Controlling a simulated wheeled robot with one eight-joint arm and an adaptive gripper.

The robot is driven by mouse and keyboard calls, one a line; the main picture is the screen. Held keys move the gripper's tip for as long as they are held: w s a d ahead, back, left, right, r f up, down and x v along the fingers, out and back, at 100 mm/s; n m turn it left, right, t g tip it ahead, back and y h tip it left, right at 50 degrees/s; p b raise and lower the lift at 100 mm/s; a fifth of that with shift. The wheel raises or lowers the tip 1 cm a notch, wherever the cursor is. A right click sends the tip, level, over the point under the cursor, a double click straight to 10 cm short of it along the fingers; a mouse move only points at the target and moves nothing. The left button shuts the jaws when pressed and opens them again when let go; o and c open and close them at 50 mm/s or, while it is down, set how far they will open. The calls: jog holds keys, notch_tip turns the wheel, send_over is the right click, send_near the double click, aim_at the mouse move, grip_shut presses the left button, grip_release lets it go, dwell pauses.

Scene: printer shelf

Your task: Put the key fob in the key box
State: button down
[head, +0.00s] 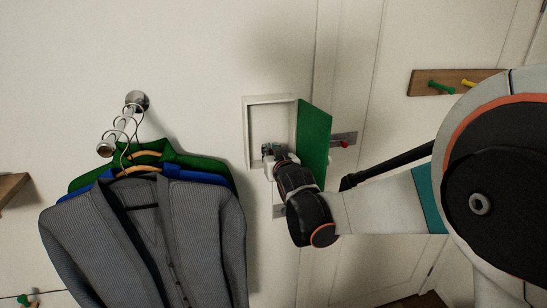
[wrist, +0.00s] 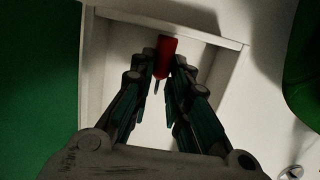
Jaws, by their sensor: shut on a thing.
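The key box (head: 247,130) is a white, shallow wall box. Its green door (head: 314,140) stands open to the right. My gripper (head: 271,151) is at the lower part of the box opening in the head view. In the wrist view, my gripper (wrist: 164,67) is shut on the red key fob (wrist: 167,52), with a small dark metal piece showing below it. The fob lies in front of the white box (wrist: 220,42) in that view; whether it touches the box I cannot tell. The fob is hidden in the head view.
Grey, blue and green garments (head: 205,220) hang from a metal wall rail (head: 118,132) left of the box. A grey plate with a red part (head: 345,143) is behind the green door. A wooden peg rack (head: 420,83) is at upper right.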

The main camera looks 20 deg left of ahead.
jog(key=shift+w+a+f, duration=0.15)
jog(key=shift+w, duration=0.15)
jog(key=shift+s, duration=0.25)
jog(key=c, duration=1.5)
grip_release()
jog(key=shift+w+f, duration=0.15)
jog(key=shift+c, duration=0.2)
